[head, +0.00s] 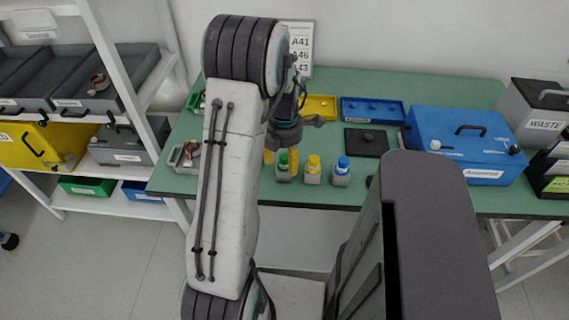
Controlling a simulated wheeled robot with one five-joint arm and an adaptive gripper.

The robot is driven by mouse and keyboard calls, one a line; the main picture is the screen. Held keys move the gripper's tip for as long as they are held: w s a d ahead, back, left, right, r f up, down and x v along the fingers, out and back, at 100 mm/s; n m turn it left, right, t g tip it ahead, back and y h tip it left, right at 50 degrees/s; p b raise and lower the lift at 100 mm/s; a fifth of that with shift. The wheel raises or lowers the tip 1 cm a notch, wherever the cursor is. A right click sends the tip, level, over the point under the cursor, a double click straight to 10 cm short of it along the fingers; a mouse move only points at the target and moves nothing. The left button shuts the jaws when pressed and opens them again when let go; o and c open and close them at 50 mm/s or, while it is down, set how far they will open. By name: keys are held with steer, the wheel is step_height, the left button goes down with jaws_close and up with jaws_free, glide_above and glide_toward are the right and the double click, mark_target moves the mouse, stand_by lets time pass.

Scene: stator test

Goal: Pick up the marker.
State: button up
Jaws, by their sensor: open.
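I cannot make out a thing that is clearly a marker. Three small grey bottles stand upright near the table's front edge: one with a green cap (283,165), one with a yellow cap (313,170) and one with a blue cap (341,172). My gripper (281,155) points down over the table at the green-capped bottle, its yellow fingertips apart on either side of the cap in the picture. It is open. I cannot tell whether the fingers touch the bottle. My arm hides part of the table to the left.
The green table (440,90) also holds a yellow tray (321,106), a blue tray (372,110), a black plate (367,142), a large blue box (463,145) and a waste bin (537,112). A grey tray (178,155) sits at the left. A shelf with bins (126,156) stands further left.

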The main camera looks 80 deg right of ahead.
steer(key=shift+c, duration=0.2)
jaws_close()
stand_by(0.5)
